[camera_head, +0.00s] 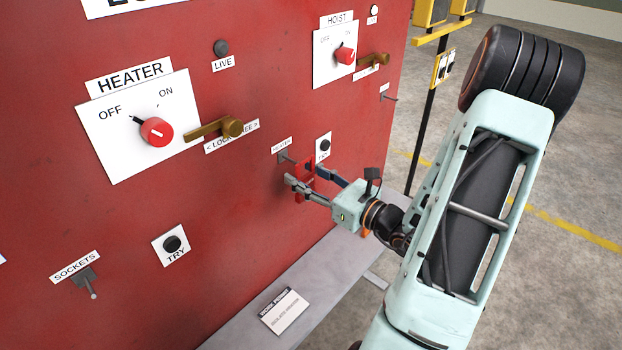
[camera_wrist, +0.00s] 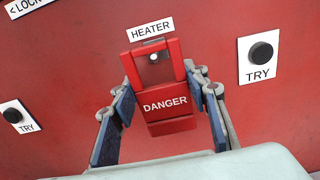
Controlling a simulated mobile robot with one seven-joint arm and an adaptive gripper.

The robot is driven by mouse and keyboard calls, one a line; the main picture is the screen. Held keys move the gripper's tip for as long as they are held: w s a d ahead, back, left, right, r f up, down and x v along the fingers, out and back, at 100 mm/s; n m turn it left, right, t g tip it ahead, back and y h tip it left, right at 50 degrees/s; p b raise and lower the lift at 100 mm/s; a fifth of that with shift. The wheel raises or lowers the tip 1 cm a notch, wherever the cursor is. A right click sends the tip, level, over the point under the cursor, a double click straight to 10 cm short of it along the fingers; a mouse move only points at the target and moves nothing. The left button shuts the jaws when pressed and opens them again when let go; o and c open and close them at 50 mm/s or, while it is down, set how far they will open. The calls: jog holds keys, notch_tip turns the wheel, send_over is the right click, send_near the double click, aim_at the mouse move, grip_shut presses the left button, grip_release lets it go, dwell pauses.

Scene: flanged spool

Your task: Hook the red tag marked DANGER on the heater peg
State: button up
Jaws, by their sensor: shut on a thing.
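The red tag marked DANGER (camera_wrist: 165,105) is upright, a little tilted, between the two fingers of my gripper (camera_wrist: 163,100), which is shut on its sides. The tag has a frame-like opening at its top. The round pale tip of the heater peg (camera_wrist: 154,57) shows inside that opening, near the top bar, under the HEATER label. I cannot tell whether the peg passes through the opening or lies behind it. In the head view, my gripper (camera_head: 305,177) holds the tag (camera_head: 302,191) close to the red panel, partly hidden by the fingers.
A TRY button (camera_wrist: 262,52) is right of the tag and another (camera_wrist: 12,115) is at lower left. The brass lockout lever (camera_head: 230,127) sticks out left of the peg. Another peg (camera_head: 390,98) is at upper right. A grey ledge (camera_head: 235,335) with a card (camera_head: 286,311) runs below.

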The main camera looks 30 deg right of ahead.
aim_at(283, 165)
jog(key=shift+f+b+x, duration=0.2)
jog(key=shift+b+x, duration=0.05)
jog(key=shift+x, duration=0.8)
jog(key=shift+f+b+x, duration=0.2)
jog(key=shift+x, duration=0.9)
jog(key=o, duration=1.1)
jog(key=v, duration=1.2)
jog(key=shift+a+r, duration=0.1)
